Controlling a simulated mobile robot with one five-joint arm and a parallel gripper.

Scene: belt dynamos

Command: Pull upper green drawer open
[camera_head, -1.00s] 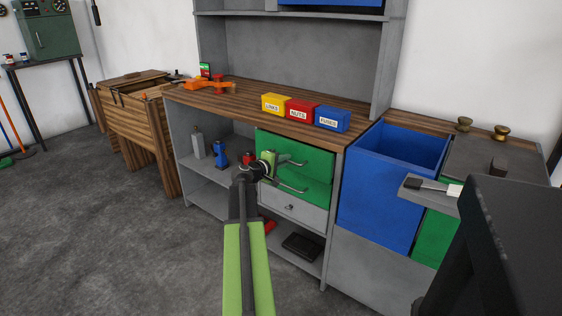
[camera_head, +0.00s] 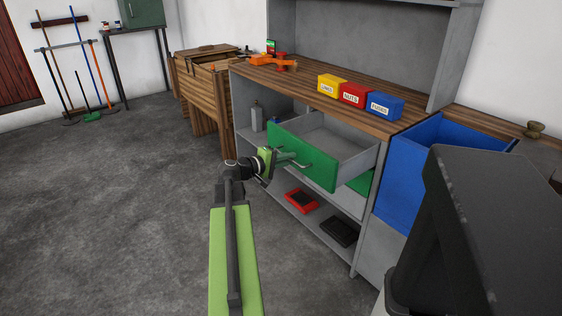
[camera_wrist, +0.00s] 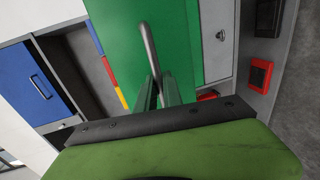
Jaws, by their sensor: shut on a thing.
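The upper green drawer (camera_head: 301,156) stands pulled out from the grey workbench, and its grey inside (camera_head: 335,140) shows empty in the head view. Its metal bar handle (camera_wrist: 149,48) shows in the wrist view, running down between the fingers. My gripper (camera_head: 296,161) is shut on this handle at the drawer's front. In the wrist view my gripper (camera_wrist: 157,92) has its fingers close around the lower end of the handle.
Yellow (camera_head: 332,85), red (camera_head: 355,93) and blue (camera_head: 384,105) bins stand on the wooden top. A large blue drawer (camera_head: 403,178) sits open at the right. The lower shelf holds a red case (camera_head: 301,201) and a black one (camera_head: 340,232).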

